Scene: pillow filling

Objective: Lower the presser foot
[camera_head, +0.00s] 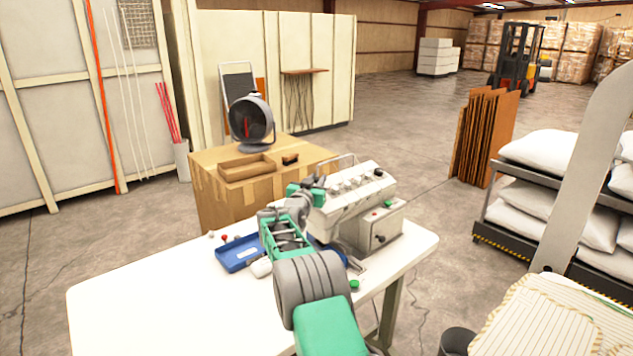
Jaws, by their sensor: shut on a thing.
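A white sewing machine (352,192) stands on the white table (135,306), with several knobs along its top and a box-like lower part at its right. My arm reaches over the table from the front, and my gripper (316,186) is at the upper left end of the machine. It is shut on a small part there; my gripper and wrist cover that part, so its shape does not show. The presser foot is hidden behind my arm, and I cannot tell whether it is up or down.
A blue tray (232,262) lies on the table left of my arm, with small red and white items beside it. Behind are a cardboard box (222,205) and a fan (251,122). A rack of white sacks (545,190) stands at right. The table's front left is clear.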

